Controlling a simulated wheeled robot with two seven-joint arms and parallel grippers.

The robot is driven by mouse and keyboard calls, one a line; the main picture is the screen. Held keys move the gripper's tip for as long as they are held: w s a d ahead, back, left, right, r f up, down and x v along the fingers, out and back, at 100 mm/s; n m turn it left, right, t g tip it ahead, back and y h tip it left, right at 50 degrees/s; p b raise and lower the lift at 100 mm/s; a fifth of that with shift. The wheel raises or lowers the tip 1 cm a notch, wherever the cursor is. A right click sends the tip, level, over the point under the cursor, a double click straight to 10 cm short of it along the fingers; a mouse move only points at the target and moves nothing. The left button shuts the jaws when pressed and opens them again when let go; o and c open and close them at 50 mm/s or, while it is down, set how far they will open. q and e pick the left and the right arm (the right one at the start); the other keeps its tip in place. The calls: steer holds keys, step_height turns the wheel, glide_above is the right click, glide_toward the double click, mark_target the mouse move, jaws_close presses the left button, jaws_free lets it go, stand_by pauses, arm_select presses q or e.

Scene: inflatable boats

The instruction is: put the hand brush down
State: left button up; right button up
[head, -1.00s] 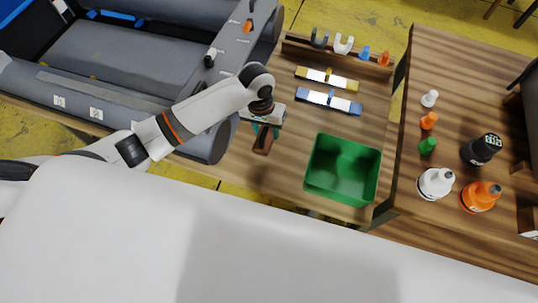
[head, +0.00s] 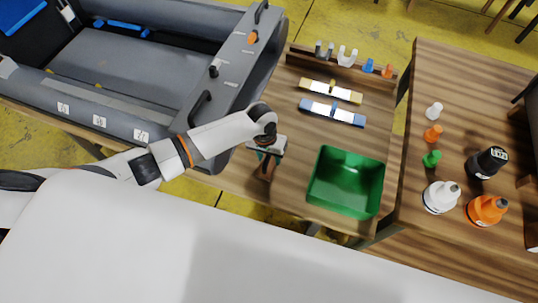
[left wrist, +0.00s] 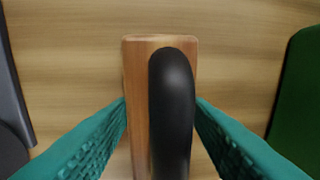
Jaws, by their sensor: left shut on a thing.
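The hand brush (head: 268,172) has a wooden body and a black curved handle (left wrist: 172,112). My left gripper (head: 266,158) is shut on it, with teal fingers on both sides of the wood in the left wrist view. The brush is over the wooden table, between the grey boat and the green bin. I cannot tell whether it touches the tabletop. Its bristles are hidden. My right gripper is not in view.
The green open bin (head: 314,190) stands right of the brush. The grey inflatable boat (head: 225,85) is at the left. Blue and yellow strips lie behind the bin. Several bottles stand on the right table (head: 415,150). Bare tabletop lies around the brush.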

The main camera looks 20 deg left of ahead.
arm_select(q)
steer(key=o, duration=1)
steer(key=shift+f, duration=0.1)
steer(key=shift+c, duration=0.2)
step_height(320, 180, up, 12)
steer(key=a+p, duration=0.1)
steer(key=shift+a, duration=0.15)
